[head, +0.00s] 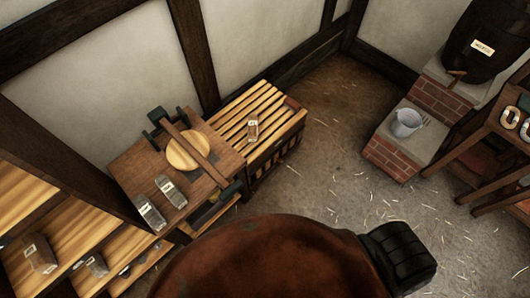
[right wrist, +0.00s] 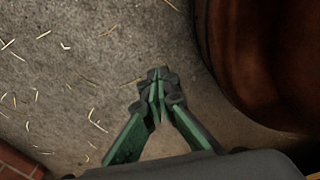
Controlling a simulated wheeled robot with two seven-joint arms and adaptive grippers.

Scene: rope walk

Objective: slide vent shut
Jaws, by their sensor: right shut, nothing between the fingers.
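I cannot pick out a vent in either view. My right gripper (right wrist: 160,92) shows in the right wrist view with its green fingers pointing away over bare floor. Its tips meet, with nothing between them. It is not touching anything that I can see. I cannot make out the right gripper's fingers in the head view. My left gripper is in neither view.
A slatted bench (head: 245,113) and a wooden worktable (head: 137,158) stand along the wall. A table (head: 490,150) stands at right. Straw-strewn floor (head: 320,170) is clear between them.

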